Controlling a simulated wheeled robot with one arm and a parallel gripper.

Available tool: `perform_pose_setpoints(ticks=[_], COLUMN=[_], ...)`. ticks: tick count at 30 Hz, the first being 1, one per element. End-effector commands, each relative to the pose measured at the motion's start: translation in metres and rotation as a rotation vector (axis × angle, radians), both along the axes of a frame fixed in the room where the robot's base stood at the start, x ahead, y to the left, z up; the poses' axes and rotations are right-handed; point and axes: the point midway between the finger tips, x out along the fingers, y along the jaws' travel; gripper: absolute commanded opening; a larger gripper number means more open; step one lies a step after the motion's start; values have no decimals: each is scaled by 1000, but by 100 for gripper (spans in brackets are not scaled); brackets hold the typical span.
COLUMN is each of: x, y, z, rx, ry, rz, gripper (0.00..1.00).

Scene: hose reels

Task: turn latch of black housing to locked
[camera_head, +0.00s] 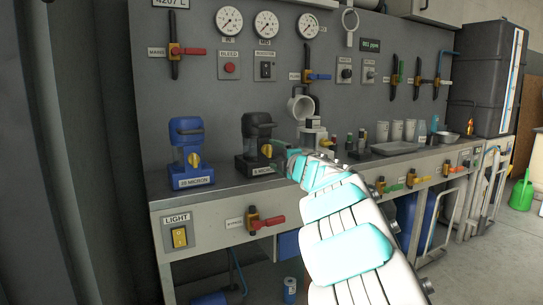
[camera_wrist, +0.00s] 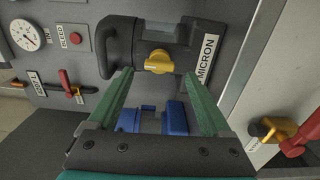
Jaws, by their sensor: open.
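The black housing (camera_head: 257,130) stands on the bench, right of a blue housing (camera_head: 188,142). Its yellow latch (camera_head: 266,151) is on the front, above a white label. In the wrist view the black housing (camera_wrist: 118,48) lies sideways across the top, with the yellow latch (camera_wrist: 158,62) on its face. My gripper (camera_wrist: 160,76) is open, its two green fingers pointing at the housing with the latch between and just beyond their tips. I cannot tell whether the fingers touch the housing. The blue housing (camera_wrist: 173,117) shows between the fingers.
White cups (camera_head: 397,130) and a tray (camera_head: 398,148) stand on the bench to the right. Gauges (camera_head: 266,24) and valve levers (camera_head: 318,77) cover the panel behind. A red-handled valve (camera_head: 266,221) projects from the bench front, below the housing.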

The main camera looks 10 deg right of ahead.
Motion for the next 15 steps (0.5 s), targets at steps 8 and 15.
perform_pose_setpoints(ticks=[8,15], x=[-35,-43], y=[-11,-13], z=[0,0], rx=[0,-1], ry=[0,-1], rz=[-1,2], gripper=[83,83])
